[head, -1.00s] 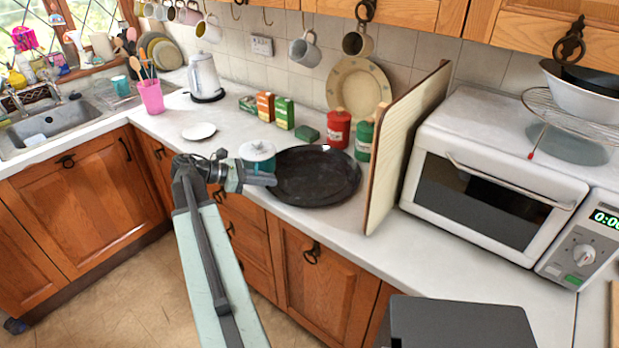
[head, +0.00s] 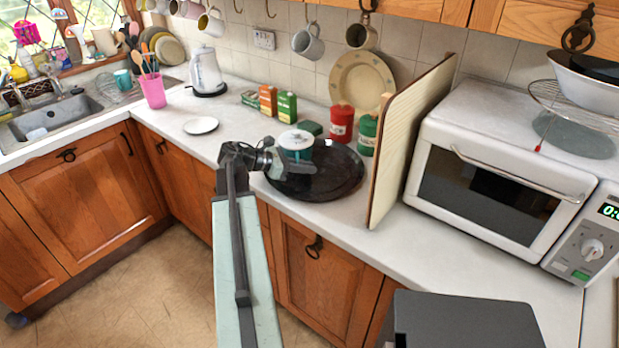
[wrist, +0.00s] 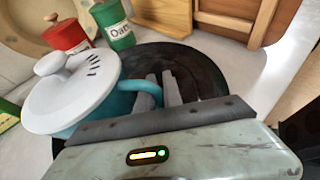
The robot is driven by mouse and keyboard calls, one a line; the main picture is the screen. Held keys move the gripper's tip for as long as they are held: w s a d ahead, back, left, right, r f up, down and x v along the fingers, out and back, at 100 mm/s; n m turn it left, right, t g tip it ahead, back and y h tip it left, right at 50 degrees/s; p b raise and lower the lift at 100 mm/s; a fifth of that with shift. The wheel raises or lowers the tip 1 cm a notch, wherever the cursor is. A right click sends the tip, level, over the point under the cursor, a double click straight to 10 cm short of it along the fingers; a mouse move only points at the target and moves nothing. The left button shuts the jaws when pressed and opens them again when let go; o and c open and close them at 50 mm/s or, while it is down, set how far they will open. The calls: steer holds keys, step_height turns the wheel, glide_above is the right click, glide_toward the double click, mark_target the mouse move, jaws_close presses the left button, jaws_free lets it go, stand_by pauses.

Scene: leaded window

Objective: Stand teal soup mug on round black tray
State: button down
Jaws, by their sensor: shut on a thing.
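The teal soup mug (head: 297,141) has a white knobbed lid with dark slots and appears upright. In the wrist view the mug (wrist: 76,95) fills the left side, its handle towards the fingers. My gripper (head: 292,166) is shut on the mug, at the handle; it also shows in the wrist view (wrist: 164,91). The round black tray (head: 342,180) lies flat on the worktop; in the wrist view the tray (wrist: 205,72) is behind the fingers. The mug is over the tray's back left part. I cannot tell whether its base touches the tray.
Red (head: 342,124) and green (head: 367,133) canisters stand just behind the tray. An upright board (head: 405,145) walls off its right side, with a white microwave (head: 500,180) beyond. Small boxes (head: 286,105) stand behind to the left. A white saucer (head: 201,125) lies on open worktop.

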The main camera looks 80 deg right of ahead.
mark_target(310, 183)
steer(key=shift+s+d, duration=0.15)
steer(key=shift+s, duration=0.2)
steer(key=f+b, duration=0.4)
steer(key=shift+s+d, duration=0.15)
steer(key=shift+s, duration=0.05)
steer(key=shift+r, duration=0.2)
steer(key=shift+f, duration=0.15)
steer(key=c, duration=1.5)
jaws_free()
